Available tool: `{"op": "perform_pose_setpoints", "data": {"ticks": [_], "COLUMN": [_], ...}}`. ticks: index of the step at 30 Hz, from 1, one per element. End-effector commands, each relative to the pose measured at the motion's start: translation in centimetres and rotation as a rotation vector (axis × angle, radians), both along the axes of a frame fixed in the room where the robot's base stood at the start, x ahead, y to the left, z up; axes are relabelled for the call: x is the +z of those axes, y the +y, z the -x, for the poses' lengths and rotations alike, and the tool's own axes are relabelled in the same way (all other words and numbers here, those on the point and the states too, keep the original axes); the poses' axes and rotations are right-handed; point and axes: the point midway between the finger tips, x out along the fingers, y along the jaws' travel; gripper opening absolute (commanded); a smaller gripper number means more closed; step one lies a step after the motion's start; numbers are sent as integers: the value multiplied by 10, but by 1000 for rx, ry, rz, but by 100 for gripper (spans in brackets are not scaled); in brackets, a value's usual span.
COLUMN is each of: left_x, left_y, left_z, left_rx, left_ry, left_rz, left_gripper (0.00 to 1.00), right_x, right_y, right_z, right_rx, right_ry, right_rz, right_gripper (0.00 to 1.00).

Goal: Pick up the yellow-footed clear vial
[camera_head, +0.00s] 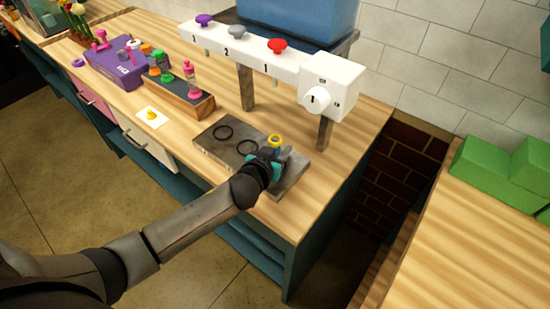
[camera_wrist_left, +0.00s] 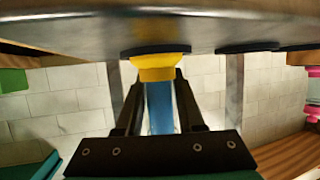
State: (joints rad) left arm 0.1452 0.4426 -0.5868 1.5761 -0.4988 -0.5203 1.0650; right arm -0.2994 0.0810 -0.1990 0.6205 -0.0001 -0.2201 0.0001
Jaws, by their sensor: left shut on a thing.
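The yellow-footed clear vial (camera_wrist_left: 159,105) is between the fingers of my left gripper (camera_wrist_left: 158,82), which is shut on it. In the wrist view its yellow foot (camera_wrist_left: 158,68) is at the grey metal plate, by a dark ring; I cannot tell whether it touches. Blue shows through the clear body. In the head view my left gripper (camera_head: 272,155) is over the right part of the plate (camera_head: 212,148), with a yellow ring-shaped part (camera_head: 275,140) of the vial just beyond it. The gripper hides the rest there. My right gripper is not in view.
Two black rings (camera_head: 222,132) mark the plate's left part. Behind stands a white dispenser bar (camera_head: 245,48) with colored knobs, a dial and a blue tank (camera_head: 300,15). A dark tray (camera_head: 180,92) of stoppers, a purple box (camera_head: 118,65) and a white card (camera_head: 152,118) lie left.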

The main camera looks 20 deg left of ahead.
Motion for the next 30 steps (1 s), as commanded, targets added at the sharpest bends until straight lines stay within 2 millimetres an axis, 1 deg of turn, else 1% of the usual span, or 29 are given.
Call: {"op": "perform_pose_setpoints", "data": {"ticks": [1, 4, 5, 23, 26, 29, 30], "left_x": [0, 0, 0, 2, 8, 24, 32], "left_y": [0, 0, 0, 0, 0, 0, 0], "left_z": [0, 0, 0, -1, -1, -1, -1], "left_rx": [0, 0, 0, -1, 0, -1, -1], "left_ry": [0, 0, 0, -3, -4, -7, -7], "left_rz": [0, 0, 0, 1, 1, 2, 2], "left_gripper": [13, 2, 0, 0, 0, 0, 0], "right_x": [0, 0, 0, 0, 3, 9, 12], "right_y": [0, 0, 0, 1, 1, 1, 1], "right_z": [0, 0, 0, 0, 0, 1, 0], "right_rx": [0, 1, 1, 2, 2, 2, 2], "right_ry": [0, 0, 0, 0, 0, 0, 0], "right_rz": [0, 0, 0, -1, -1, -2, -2], "right_gripper": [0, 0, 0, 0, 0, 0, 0]}}
